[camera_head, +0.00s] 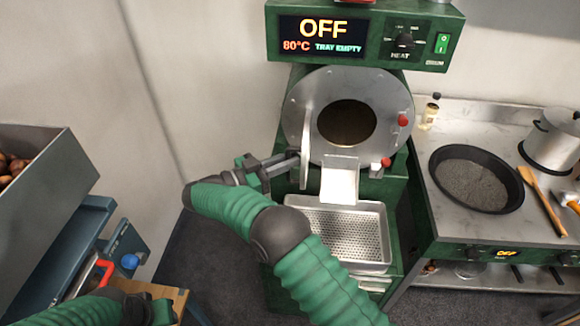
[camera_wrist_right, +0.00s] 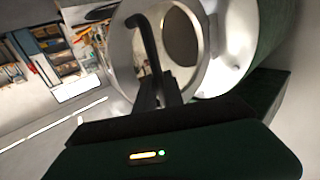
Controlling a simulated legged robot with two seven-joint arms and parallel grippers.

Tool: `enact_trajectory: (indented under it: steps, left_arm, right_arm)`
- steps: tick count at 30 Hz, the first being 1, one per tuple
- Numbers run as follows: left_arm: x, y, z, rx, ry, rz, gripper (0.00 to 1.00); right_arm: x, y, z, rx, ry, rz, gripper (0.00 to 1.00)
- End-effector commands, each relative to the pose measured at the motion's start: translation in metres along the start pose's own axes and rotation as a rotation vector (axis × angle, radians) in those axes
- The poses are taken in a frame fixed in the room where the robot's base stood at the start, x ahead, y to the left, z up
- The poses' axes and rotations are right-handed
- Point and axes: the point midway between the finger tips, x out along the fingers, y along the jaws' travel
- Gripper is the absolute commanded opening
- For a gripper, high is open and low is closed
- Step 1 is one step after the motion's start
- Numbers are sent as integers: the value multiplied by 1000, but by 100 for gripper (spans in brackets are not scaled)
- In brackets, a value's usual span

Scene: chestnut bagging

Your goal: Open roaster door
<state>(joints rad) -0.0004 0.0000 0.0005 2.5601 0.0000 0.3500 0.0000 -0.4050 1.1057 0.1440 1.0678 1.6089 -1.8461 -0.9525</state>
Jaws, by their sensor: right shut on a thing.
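The green chestnut roaster (camera_head: 283,108) stands at the back centre with a round metal front plate (camera_head: 385,95). The dark round drum opening (camera_head: 349,124) is uncovered. The roaster door (camera_head: 307,135) stands swung out to the left, seen nearly edge-on in the head view. In the right wrist view the door (camera_wrist_right: 121,50) is a pale round disc with a black curved handle (camera_wrist_right: 147,36). My right gripper (camera_head: 291,160) is at the door's left side, its fingers (camera_wrist_right: 160,92) shut on the handle. My left arm is at the bottom left; its fingers cannot be made out.
A perforated metal tray (camera_head: 389,236) sits below a chute (camera_head: 341,180). A screen above reads OFF and TRAY EMPTY. A bin of chestnuts (camera_head: 50,165) is at the left. A pan (camera_head: 516,190), a wooden spoon (camera_head: 541,200) and a pot (camera_head: 550,143) are on the right counter.

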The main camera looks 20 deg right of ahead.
Motion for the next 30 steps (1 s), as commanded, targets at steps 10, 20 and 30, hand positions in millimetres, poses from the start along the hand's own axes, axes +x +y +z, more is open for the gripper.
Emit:
enact_trajectory:
  steps: [10,20,30]
  left_arm:
    - [9,0,2,-1,0,0,36]
    - [9,0,2,-1,0,0,36]
    - [9,0,2,-1,0,0,36]
  right_arm:
    - [-6,-11,2,-2,0,60,0]
    - [-7,-11,3,-5,-3,68,0]
    - [-9,-11,2,-4,-1,68,34]
